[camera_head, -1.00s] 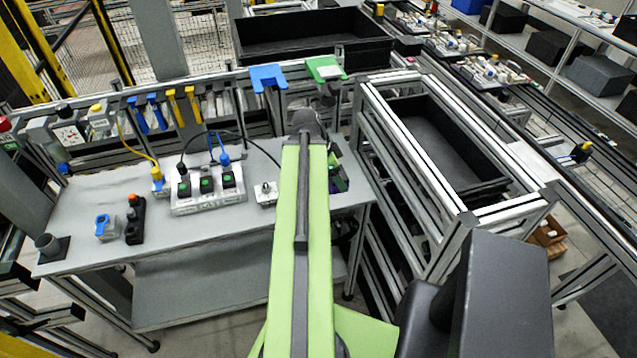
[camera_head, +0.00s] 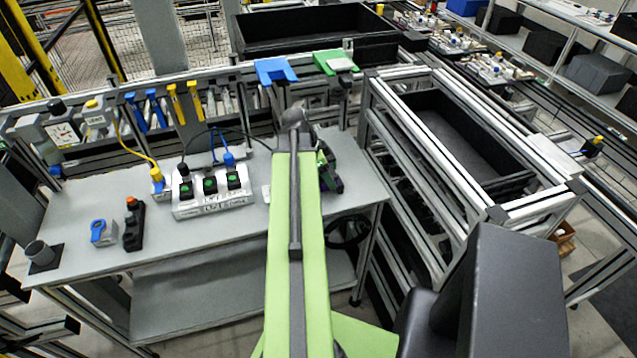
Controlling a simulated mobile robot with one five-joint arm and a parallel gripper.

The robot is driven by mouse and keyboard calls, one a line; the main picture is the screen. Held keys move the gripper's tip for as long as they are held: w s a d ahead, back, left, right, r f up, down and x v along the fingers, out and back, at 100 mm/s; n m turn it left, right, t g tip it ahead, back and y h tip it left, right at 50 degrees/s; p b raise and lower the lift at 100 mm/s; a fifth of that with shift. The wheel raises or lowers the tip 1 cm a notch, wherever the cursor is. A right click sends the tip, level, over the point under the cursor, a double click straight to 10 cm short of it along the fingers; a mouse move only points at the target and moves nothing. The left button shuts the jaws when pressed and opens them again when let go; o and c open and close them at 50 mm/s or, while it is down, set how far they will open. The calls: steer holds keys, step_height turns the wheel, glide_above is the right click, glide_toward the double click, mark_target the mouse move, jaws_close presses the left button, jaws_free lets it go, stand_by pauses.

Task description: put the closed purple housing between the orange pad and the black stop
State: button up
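A metal box with green-topped switches (camera_head: 212,198) stands left of the arm. A rail frame with a black bin (camera_head: 460,145) stands on the right.

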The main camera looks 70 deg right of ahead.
steer(key=f+b, duration=0.4)
steer(key=shift+w+f, duration=0.2)
steer(key=shift+w+a+r, duration=0.15)
steer(key=shift+r, duration=0.1)
steer(key=shift+f, duration=0.15)
steer(key=o, duration=1.5)
steer(key=shift+r+p, duration=0.45)
steer(key=shift+p, duration=0.05)
steer(key=p+v, duration=1)
steer(key=v, duration=0.1)
steer(key=shift+w+r, duration=0.15)
